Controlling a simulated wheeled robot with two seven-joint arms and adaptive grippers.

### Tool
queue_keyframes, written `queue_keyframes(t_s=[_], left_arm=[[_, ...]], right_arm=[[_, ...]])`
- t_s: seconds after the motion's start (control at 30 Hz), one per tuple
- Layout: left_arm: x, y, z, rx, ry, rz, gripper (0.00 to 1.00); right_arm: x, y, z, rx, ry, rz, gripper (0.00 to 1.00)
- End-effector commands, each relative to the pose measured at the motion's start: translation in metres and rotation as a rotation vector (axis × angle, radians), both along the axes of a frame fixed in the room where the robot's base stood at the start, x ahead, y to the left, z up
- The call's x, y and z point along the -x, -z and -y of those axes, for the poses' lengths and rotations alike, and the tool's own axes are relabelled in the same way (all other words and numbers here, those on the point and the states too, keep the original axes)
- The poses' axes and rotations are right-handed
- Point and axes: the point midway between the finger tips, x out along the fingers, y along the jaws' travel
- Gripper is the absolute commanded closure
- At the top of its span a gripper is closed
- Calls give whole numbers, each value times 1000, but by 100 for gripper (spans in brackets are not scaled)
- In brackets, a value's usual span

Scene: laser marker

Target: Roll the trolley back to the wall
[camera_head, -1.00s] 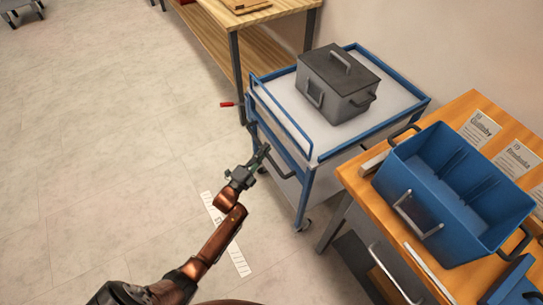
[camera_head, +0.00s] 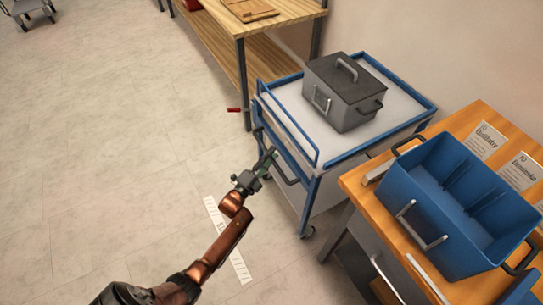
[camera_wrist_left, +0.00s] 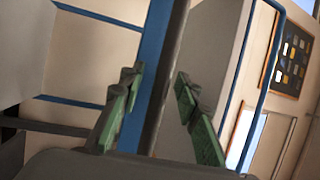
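The trolley (camera_head: 378,85) has blue rails and a pale top. It stands between the wooden bench and the orange-topped table, with the wall behind it. A dark handle (camera_head: 285,174) sits on its near side. My left gripper (camera_head: 271,157) is at that near side, beside the handle. In the left wrist view, its two green-padded fingers (camera_wrist_left: 158,95) are apart, with a dark bar (camera_wrist_left: 168,85) between them. A gap shows on the left of the bar, where a blue post appears behind. My right gripper is out of view.
A grey lidded box (camera_head: 342,92) rides on the trolley. A blue crate (camera_head: 450,205) stands on the orange-topped table (camera_head: 362,196) close at right. The wooden bench (camera_head: 222,45) is close behind left. A floor strip (camera_head: 229,243) lies below my arm.

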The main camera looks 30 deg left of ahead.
Motion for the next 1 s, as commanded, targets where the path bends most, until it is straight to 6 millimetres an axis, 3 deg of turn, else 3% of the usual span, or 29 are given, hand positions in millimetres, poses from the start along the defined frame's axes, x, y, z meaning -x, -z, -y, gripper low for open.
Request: queue_keyframes(t_s=[0.27, 0.7, 1.0], left_arm=[[11, 4, -1, 0, 0, -2, 70], [94, 19, -9, 1, 0, -2, 70], [117, 22, -11, 0, 1, -1, 70]], right_arm=[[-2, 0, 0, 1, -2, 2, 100], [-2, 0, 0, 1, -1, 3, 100], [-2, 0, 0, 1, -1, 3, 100]])
